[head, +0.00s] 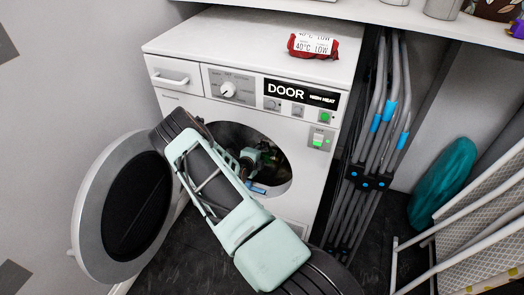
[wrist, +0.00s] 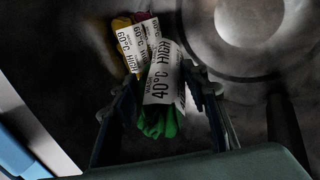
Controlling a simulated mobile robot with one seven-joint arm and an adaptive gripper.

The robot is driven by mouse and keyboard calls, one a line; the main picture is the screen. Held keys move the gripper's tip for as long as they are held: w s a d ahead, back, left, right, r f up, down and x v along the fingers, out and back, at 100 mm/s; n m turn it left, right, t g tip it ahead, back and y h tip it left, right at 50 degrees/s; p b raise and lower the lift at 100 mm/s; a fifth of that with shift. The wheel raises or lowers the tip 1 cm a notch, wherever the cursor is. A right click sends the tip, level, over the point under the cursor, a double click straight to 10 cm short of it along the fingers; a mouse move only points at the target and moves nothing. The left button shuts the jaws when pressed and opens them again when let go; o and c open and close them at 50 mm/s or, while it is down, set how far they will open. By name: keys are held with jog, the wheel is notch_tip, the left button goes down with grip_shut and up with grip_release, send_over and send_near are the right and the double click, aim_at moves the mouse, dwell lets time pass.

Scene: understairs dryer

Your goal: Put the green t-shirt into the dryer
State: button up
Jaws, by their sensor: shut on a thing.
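The green t-shirt (wrist: 160,123) is a small bundle with a white band reading "40°C HIGH". In the wrist view my gripper (wrist: 163,90) is shut on it, with one finger on each side. In the head view my arm reaches through the round opening of the white dryer (head: 175,105), and my gripper (head: 262,160) is inside the dark drum. The bundle is hard to make out there. The dryer's round door (head: 135,205) is swung wide open to the left.
Inside the drum, a red bundle (wrist: 121,22) and a yellow bundle (wrist: 143,16) with white bands lie just beyond the green one. A red bundle (head: 315,45) banded "40°C LOW" lies on the dryer top. Grey folded poles (head: 370,140) stand close on the right.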

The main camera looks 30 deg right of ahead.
jog(key=shift+f, duration=1.6)
jog(key=o, duration=1.3)
jog(key=v, duration=1.2)
